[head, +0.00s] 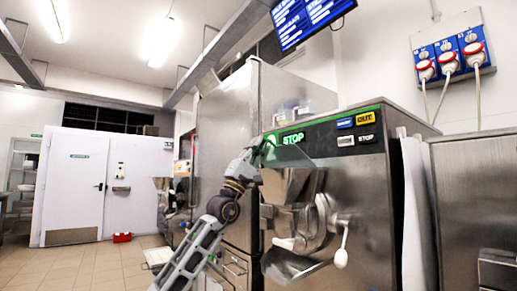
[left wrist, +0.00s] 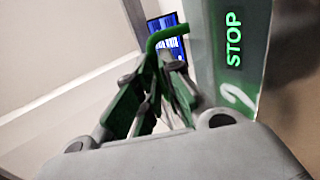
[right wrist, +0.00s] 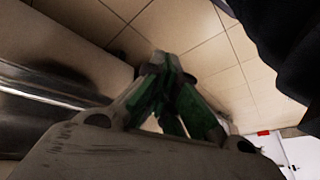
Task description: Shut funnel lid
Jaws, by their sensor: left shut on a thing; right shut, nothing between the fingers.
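The batch freezer (head: 365,200) has a green-lit STOP panel (head: 310,137). The funnel lid (head: 288,153) looks like a see-through greenish panel, raised above the funnel opening below that panel. My left gripper (head: 262,148) is at the lid's upper left edge. In the left wrist view my left gripper (left wrist: 152,95) is shut on a bent green handle (left wrist: 166,35), which seems to belong to the lid. The gripper hides the handle's lower part. My right gripper (right wrist: 170,85) is shut and empty, low over the tiled floor, and out of the head view.
The white dispensing lever (head: 342,245) and metal chute (head: 290,265) jut out from the machine's front. A tall steel cabinet (head: 225,140) stands behind my left arm. A screen (head: 308,15) hangs above. Open tiled floor (head: 85,260) lies to the left.

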